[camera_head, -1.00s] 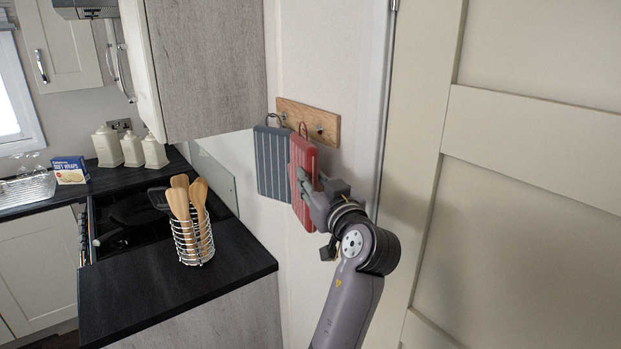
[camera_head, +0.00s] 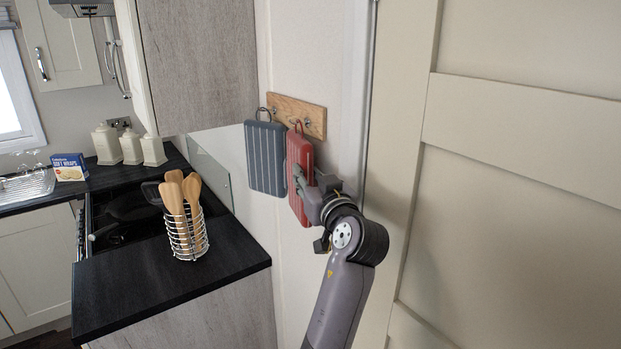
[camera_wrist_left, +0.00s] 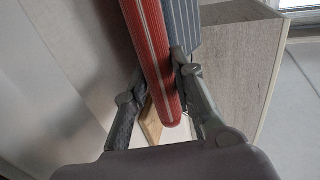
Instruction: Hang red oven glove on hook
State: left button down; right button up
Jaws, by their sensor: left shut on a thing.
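The red oven glove (camera_head: 299,170) hangs upright just in front of the wooden hook rail (camera_head: 312,118), with its loop at the top close to a metal hook. I cannot tell whether the loop is around the hook. My left gripper (camera_head: 308,184) is shut on the glove from the right, at its middle. In the left wrist view the red glove (camera_wrist_left: 150,55) runs between the fingers (camera_wrist_left: 160,80). My right gripper is not in view.
A blue-grey oven glove (camera_head: 264,160) hangs on the rail directly left of the red one. A wall cupboard (camera_head: 195,65) is left of the rail, and a cream door (camera_head: 520,200) is at right. A utensil basket (camera_head: 187,235) stands on the black worktop (camera_head: 150,300).

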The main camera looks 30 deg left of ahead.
pick_arm(q)
jog(key=shift+a, duration=0.1)
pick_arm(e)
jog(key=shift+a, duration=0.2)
pick_arm(q)
jog(key=c, duration=1.3)
grip_release()
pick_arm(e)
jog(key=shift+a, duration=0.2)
